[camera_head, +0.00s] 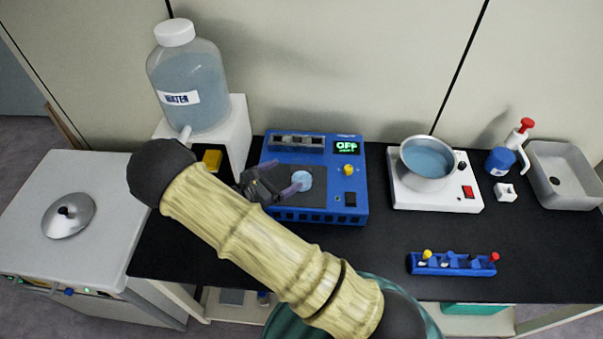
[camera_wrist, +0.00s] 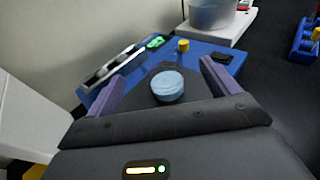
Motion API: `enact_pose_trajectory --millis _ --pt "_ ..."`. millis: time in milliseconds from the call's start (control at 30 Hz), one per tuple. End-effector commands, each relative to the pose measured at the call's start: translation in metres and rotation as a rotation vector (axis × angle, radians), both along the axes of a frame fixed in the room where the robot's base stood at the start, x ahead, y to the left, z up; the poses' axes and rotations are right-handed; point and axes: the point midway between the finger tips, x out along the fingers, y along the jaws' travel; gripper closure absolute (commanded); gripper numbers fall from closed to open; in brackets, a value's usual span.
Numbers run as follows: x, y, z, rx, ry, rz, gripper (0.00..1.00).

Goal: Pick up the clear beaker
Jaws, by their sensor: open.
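A small round, pale blue thing (camera_head: 302,180) sits on the dark top plate of a blue device (camera_head: 350,207). It may be the beaker seen from above, but clear walls cannot be made out. In the wrist view the pale blue thing (camera_wrist: 167,86) shows as a short cylinder between my two purple fingers. My gripper (camera_head: 286,177) is open, just left of it in the head view, with one finger on either side. Whether the fingers touch it cannot be told. It also shows in the wrist view, my gripper (camera_wrist: 164,78), with nothing clasped.
A large water bottle (camera_head: 190,90) stands on a white block (camera_head: 236,130) at the back left. A pot of water (camera_head: 427,163) stands on a white hot plate (camera_head: 445,198). A blue rack (camera_head: 450,265) lies near the front edge. A grey basin (camera_head: 562,175) stands far right.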

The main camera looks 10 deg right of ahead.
Motion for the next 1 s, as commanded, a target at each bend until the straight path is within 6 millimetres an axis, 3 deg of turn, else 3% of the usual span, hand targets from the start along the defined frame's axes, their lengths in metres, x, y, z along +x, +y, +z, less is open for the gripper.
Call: enact_pose_trajectory --millis 167,567,1000 --pt "0.010 -0.020 -0.003 -0.001 0.001 -0.001 0.12" --pt "0.012 -0.024 -0.004 0.000 -0.001 -0.001 0.12" --pt "0.034 -0.066 -0.012 0.000 -0.001 0.000 0.12"
